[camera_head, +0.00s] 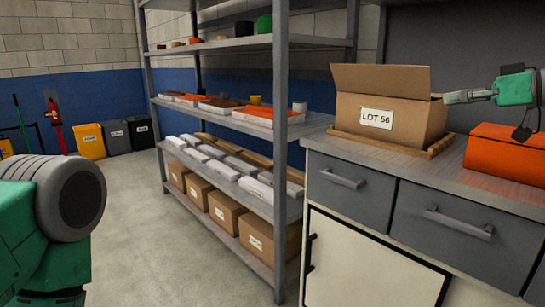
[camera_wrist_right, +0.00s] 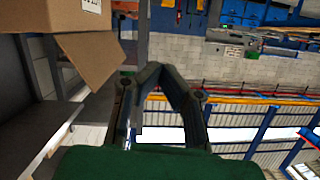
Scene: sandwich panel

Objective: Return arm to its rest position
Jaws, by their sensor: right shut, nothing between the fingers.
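My right gripper (camera_head: 450,97) comes in from the right edge above the grey counter. Its fingers point left and are shut, with nothing between them. In the right wrist view its fingers (camera_wrist_right: 172,72) come together at their tips. The fingertips are close to the right side of an open cardboard box (camera_head: 388,98) labelled LOT 56; I cannot tell how wide the gap is. The box also shows at the upper left of the right wrist view (camera_wrist_right: 92,60). Part of my left arm fills the lower left of the head view; its gripper is out of view.
The box stands on a wooden tray (camera_head: 428,153) on the counter. An orange case (camera_head: 505,155) lies below my right gripper. A metal shelf (camera_head: 280,120) with trays, parts and cartons stands left of the counter. Bins (camera_head: 90,138) stand at the back wall. The floor (camera_head: 140,215) between is clear.

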